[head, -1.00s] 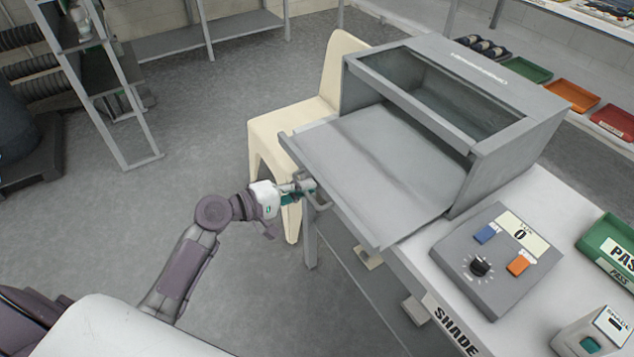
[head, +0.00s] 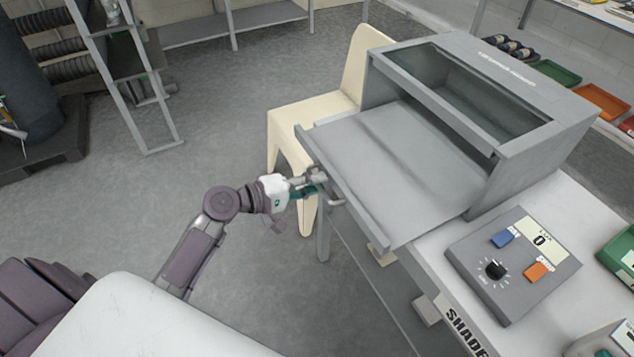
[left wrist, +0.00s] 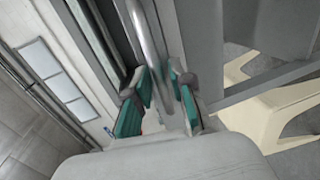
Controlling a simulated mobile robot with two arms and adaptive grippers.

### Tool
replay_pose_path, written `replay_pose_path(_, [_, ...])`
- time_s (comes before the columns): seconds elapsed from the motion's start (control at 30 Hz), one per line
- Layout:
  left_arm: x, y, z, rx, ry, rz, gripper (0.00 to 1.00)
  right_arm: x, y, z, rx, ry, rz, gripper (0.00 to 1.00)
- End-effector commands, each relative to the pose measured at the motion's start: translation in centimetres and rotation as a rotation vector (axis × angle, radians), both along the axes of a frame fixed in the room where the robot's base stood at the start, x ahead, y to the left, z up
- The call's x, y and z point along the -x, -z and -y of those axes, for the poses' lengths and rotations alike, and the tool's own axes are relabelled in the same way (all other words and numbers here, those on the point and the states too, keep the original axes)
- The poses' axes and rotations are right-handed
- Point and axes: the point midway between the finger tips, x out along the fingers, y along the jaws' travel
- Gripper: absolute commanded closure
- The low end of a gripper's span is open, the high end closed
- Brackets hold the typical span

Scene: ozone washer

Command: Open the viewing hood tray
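The grey viewing hood (head: 535,95) stands on the bench at the right, with a dark window in its top. Its wide flat tray (head: 390,165) sticks far out of the front opening toward the left. A metal bar handle (head: 335,201) is on the tray's front face. My left gripper (head: 318,180) is at this handle. In the left wrist view, the green-padded fingers (left wrist: 163,88) are close together, one on each side of the handle bar (left wrist: 150,35). They look shut on it, though the contact is partly blurred. My right gripper is out of view.
A cream chair (head: 340,80) stands behind the tray. A control box (head: 510,265) with a dial and blue and orange buttons sits on the bench in front of the hood. Open grey floor (head: 150,220) lies left of my arm.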

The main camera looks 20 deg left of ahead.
Motion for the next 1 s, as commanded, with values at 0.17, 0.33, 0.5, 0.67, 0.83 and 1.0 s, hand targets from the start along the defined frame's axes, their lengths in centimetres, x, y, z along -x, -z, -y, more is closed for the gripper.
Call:
replay_pose_path(0.17, [2.7, -0.5, -2.1, -0.004, -0.001, -0.005, 0.77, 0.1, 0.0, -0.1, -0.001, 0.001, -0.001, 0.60])
replay_pose_path(0.33, [5.5, -1.3, -4.3, -0.004, 0.000, -0.005, 0.77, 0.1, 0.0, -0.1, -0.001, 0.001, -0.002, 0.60])
replay_pose_path(0.5, [7.6, -1.9, -5.9, -0.003, 0.000, -0.004, 0.77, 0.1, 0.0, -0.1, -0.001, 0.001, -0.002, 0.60])
replay_pose_path(0.67, [8.5, -2.2, -6.6, -0.002, 0.001, -0.003, 0.77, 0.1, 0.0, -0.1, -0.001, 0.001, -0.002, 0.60])
replay_pose_path(0.83, [8.7, -2.2, -6.7, -0.002, 0.002, -0.002, 0.77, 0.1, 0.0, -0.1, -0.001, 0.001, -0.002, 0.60])
replay_pose_path(1.0, [8.6, -2.2, -6.7, -0.002, 0.001, -0.002, 0.77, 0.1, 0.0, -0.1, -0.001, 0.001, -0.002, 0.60])
